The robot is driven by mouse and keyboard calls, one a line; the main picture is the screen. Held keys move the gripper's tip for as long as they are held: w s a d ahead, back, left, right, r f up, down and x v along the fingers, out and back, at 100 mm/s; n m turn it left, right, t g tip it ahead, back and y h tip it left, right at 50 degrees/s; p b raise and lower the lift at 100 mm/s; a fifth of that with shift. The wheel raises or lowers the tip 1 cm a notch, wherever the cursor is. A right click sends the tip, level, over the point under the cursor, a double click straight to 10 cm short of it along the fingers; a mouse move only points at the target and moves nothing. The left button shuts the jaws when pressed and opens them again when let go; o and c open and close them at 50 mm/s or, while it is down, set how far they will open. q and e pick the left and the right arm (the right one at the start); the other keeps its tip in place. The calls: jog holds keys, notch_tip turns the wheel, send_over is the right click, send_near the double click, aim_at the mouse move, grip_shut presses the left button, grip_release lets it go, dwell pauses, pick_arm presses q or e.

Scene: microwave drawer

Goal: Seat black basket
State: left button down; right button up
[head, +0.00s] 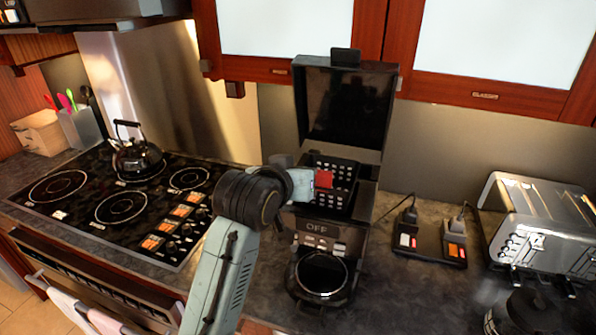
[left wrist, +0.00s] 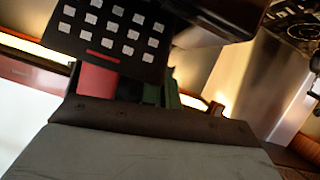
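The black basket (head: 343,172), with rows of pale holes in its wall, is at the open top of the coffee machine (head: 322,240), below its raised lid. It looks slightly tilted; whether its underside touches the machine is hidden. My left gripper (head: 318,179) reaches in from the left and is at the basket's near left side. In the left wrist view, the perforated wall of the basket (left wrist: 112,28) fills the upper left, and a red finger and a green finger of my left gripper (left wrist: 130,88) appear shut on a dark part of it. My right gripper is out of view.
A stove with a kettle (head: 137,157) lies to the left. A power strip (head: 430,243) with plugs and a steel toaster (head: 540,225) stand to the right, with a dark lidded jar (head: 525,312) in front. Cabinets (head: 490,95) hang above. Some counter front right is clear.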

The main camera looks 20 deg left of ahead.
pick_arm(q)
jog(key=shift+f+b, duration=0.9)
jog(key=shift+f, duration=1.05)
jog(key=c, duration=1.6)
grip_release()
jog(key=shift+d+f, duration=0.1)
